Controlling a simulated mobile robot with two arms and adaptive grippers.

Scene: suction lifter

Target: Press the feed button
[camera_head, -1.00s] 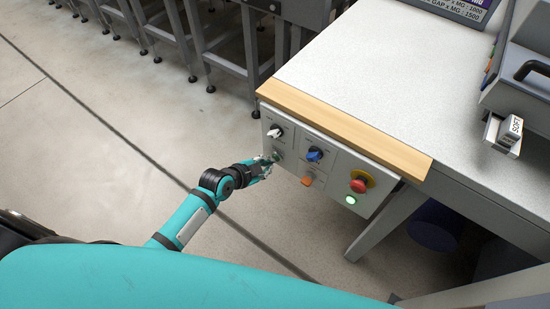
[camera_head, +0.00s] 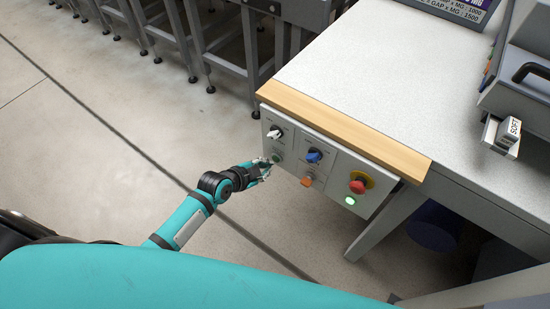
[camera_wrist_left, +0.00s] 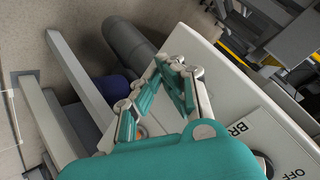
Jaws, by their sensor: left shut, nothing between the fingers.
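The control panel (camera_head: 333,179) is a light grey box under the table's wooden front edge. At its left end a small round dark-green button (camera_head: 277,157) sits below a white selector knob (camera_head: 275,133); the labels are too small to read in the head view. A lit green button (camera_head: 350,201) is at the right end. My left gripper (camera_head: 268,165) is shut and empty, just in front of the dark-green button, with a small apparent gap. In the left wrist view the shut fingers (camera_wrist_left: 179,68) show beside the panel face (camera_wrist_left: 236,100). My right gripper is not in view.
The panel also carries a blue knob (camera_head: 314,155), an orange knob (camera_head: 307,180) and a red emergency stop (camera_head: 358,185) on yellow. The wooden edge (camera_head: 340,127) overhangs above. Grey metal stands (camera_head: 235,60) are behind. The floor left of the panel is clear.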

